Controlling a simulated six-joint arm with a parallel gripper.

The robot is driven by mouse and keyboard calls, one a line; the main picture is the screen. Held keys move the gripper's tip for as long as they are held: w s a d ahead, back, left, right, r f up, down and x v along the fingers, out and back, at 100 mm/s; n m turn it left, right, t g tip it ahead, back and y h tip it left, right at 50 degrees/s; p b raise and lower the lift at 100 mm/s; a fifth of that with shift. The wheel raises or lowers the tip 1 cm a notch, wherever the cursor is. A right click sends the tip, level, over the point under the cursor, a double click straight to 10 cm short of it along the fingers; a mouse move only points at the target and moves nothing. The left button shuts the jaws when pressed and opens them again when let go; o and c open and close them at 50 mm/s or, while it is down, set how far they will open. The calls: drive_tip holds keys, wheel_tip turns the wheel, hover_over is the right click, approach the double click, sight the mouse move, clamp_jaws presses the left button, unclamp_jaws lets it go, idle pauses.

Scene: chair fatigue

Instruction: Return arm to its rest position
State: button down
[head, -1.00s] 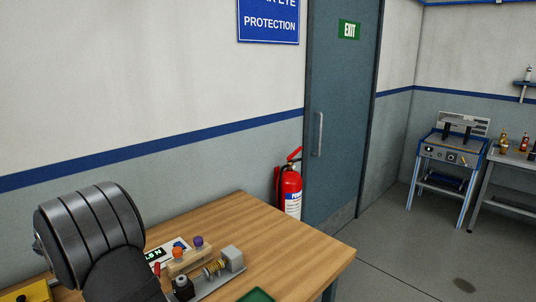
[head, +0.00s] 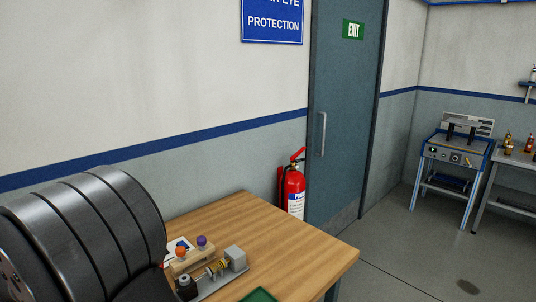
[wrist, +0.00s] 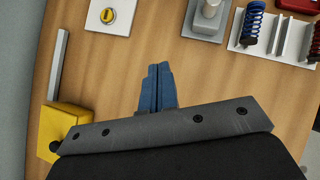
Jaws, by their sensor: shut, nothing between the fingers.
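My gripper (wrist: 158,88) shows in the wrist view as two blue fingers shut together with nothing between them. It hangs over the wooden table (wrist: 112,75), clear of the objects there. In the head view the fingers are out of sight. There, a large dark grey ribbed part of my arm (head: 90,230) fills the lower left and hides part of the table (head: 255,222).
A yellow block (wrist: 62,125), a grey bar (wrist: 59,65), a white plate with a yellow button (wrist: 110,14) and a blue spring (wrist: 253,22) sit around the gripper. A fixture (head: 225,265) and a green tray (head: 258,295) are on the table. A fire extinguisher (head: 293,187) stands behind it.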

drive_tip(key=shift+v, duration=1.95)
drive_tip(key=c, duration=2.1)
unclamp_jaws()
drive_tip(key=o, duration=1.1)
drive_tip(key=shift+w, duration=0.1)
drive_tip(key=shift+c, duration=0.2)
drive_tip(key=o, duration=1)
drive_tip(key=w+d+r, duration=0.1)
drive_tip(key=w+r+m+g, duration=0.1)
drive_tip(key=w, duration=0.1)
drive_tip(key=w+d+m+g, duration=0.1)
drive_tip(key=w, duration=0.1)
drive_tip(key=shift+d+r+h, duration=0.3)
drive_tip(key=shift+r, duration=0.1)
drive_tip(key=shift+o, duration=0.2)
drive_tip(key=w+d+r+m+g+y, duration=0.25)
drive_tip(key=w+d+r+g, duration=0.3)
drive_tip(key=w+r, duration=0.35)
wheel_tip(320, 180, down, 10)
drive_tip(key=d, duration=0.1)
drive_tip(key=shift+w+d+t, duration=0.15)
drive_tip(key=shift+d+t, duration=0.1)
drive_tip(key=shift+t, duration=0.1)
drive_tip(key=shift+m, duration=0.25)
wheel_tip(320, 180, up, 10)
drive_tip(key=shift+s+a, duration=0.25)
drive_tip(key=shift+a, duration=0.1)
